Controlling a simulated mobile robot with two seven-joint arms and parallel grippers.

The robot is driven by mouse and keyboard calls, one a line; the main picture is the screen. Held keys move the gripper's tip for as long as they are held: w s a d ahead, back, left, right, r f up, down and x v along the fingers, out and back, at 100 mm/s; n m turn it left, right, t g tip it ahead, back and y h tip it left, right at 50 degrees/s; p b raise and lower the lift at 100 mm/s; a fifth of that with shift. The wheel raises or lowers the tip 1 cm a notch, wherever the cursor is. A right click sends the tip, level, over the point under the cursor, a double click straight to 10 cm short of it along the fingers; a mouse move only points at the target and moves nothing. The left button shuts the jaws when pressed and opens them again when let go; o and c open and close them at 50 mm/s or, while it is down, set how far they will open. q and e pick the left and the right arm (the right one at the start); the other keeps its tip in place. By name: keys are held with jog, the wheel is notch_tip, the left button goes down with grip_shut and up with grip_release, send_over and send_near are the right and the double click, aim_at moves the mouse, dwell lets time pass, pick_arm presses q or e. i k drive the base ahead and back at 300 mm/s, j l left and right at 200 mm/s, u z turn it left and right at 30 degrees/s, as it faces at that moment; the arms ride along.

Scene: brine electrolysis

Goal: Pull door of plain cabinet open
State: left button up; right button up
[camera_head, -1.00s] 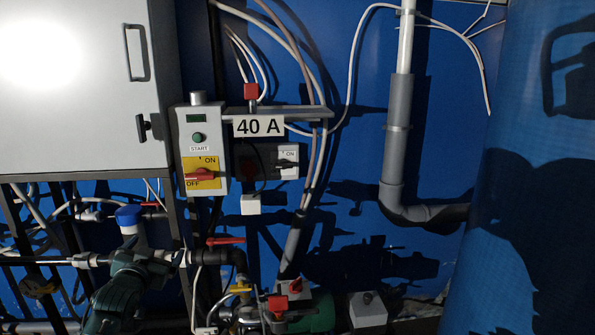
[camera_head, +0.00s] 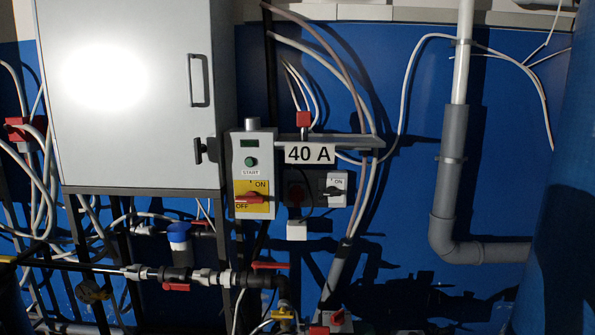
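The plain cabinet is a light grey box on a dark frame at the upper left. Its door (camera_head: 125,125) looks closed, with a bright glare spot on it. A dark bar handle (camera_head: 199,80) stands upright near the door's right edge. A small black latch knob (camera_head: 204,150) sits below the handle, at the lower right of the door. Neither of my grippers shows in the head view, so nothing is seen touching the handle.
A control box (camera_head: 254,174) with a START button and a red ON/OFF switch stands right of the cabinet. Pipes and red-handled valves (camera_head: 270,265) run below. A grey pipe (camera_head: 452,180) and a blue tank (camera_head: 562,210) are at the right.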

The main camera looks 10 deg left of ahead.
aim_at(129, 87)
jog(key=u, duration=1.25)
jog(key=i+l, duration=0.2)
jog(key=i, duration=0.25)
jog(key=i+l, duration=0.15)
jog(key=i, duration=0.25)
jog(key=i+l+z, duration=0.1)
jog(key=z, duration=1.55)
